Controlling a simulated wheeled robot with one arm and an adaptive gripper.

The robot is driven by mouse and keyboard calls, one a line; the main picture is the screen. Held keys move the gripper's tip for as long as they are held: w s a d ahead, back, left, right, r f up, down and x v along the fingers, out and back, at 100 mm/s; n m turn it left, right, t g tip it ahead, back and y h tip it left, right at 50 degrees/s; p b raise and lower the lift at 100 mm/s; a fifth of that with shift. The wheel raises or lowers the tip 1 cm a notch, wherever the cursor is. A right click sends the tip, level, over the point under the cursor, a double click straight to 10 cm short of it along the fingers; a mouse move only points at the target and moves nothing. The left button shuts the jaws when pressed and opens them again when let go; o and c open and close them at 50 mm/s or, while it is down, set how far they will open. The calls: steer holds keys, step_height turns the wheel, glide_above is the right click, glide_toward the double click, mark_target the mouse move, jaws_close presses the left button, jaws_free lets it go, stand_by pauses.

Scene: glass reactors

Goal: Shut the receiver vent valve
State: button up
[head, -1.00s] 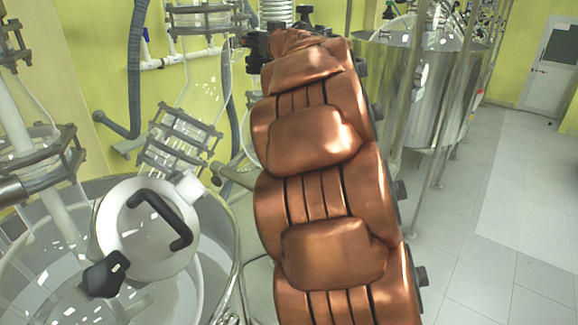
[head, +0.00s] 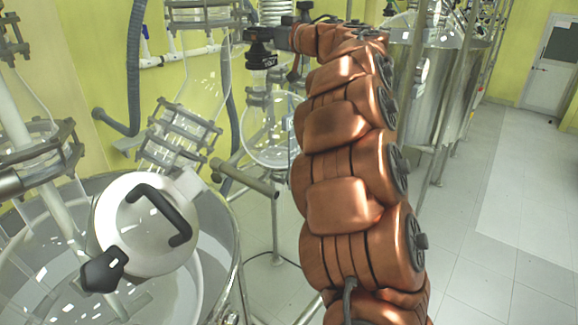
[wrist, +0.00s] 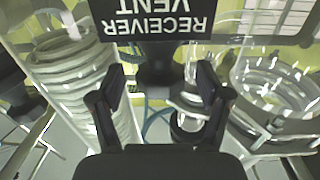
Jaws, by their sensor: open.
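The receiver vent valve shows in the wrist view as a black label plate (wrist: 155,20) reading "RECEIVER VENT" upside down, with a dark stem or handle (wrist: 158,62) below it. My gripper (wrist: 161,84) is open, with one finger on each side of that dark part. I cannot tell whether a finger touches it. In the head view my gripper (head: 262,38) is a small dark shape at the far end of my copper-coloured arm, near the glassware. A black part with pale marks sits just under it. The handle's angle is hard to make out.
A round glass flask (head: 270,130) hangs below and beyond my gripper. A lidded vessel (head: 150,262) is at front left, a steel tank (head: 455,85) behind right. Floor at right is clear.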

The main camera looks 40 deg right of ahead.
steer(key=shift+d+n+g+y+b, duration=0.15)
steer(key=shift+n+g+y+b, duration=0.35)
steer(key=shift+n+y+b, duration=0.85)
steer(key=shift+m+y, duration=0.25)
steer(key=shift+y, duration=0.1)
